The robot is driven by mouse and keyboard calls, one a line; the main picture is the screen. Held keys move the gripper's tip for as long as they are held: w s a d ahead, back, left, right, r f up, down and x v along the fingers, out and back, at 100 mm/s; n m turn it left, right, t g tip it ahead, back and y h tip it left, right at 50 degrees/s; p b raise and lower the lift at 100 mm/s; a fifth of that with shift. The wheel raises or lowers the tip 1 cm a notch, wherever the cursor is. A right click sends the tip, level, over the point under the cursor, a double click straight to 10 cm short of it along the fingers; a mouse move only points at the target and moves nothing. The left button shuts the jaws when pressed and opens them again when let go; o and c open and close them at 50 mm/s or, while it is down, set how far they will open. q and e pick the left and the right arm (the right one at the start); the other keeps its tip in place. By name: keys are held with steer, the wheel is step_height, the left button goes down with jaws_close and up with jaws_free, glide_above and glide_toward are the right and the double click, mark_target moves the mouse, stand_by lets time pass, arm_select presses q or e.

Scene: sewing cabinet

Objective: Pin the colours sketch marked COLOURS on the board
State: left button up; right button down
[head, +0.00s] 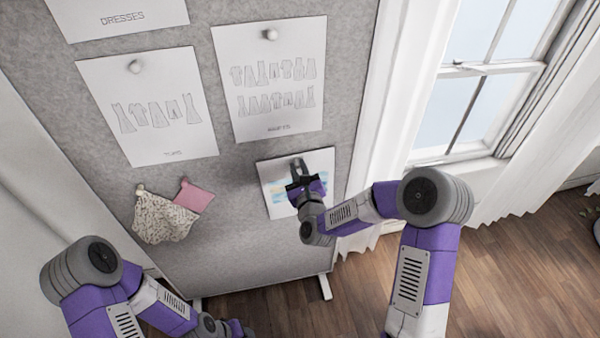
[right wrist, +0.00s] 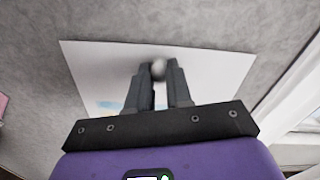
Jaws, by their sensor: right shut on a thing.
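The sketch sheet (head: 323,162) is a small white page with blue, yellow and pale colour strokes, flat against the lower right of the grey board (head: 240,235). It also shows in the right wrist view (right wrist: 110,62). No COLOURS lettering is readable, as my right gripper (head: 297,166) covers part of the page. In the right wrist view, my right gripper (right wrist: 160,72) is shut on a round pale pin (right wrist: 158,68) at the sheet's upper middle. Whether the pin is in the board cannot be told. My left gripper's fingers are out of view; its arm is at the lower left.
Pinned DRESSES (head: 125,18), TOPS (head: 150,95) and larger garment (head: 270,75) sheets hang above. A patterned cloth (head: 160,220) and a pink cloth (head: 194,195) hang left of the sketch. A curtain (head: 395,80) and window stand close to the board's right edge.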

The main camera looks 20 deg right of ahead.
steer(key=shift+w, duration=0.3)
stand_by(0.9)
steer(key=c, duration=0.9)
jaws_free()
steer(key=shift+c, duration=0.2)
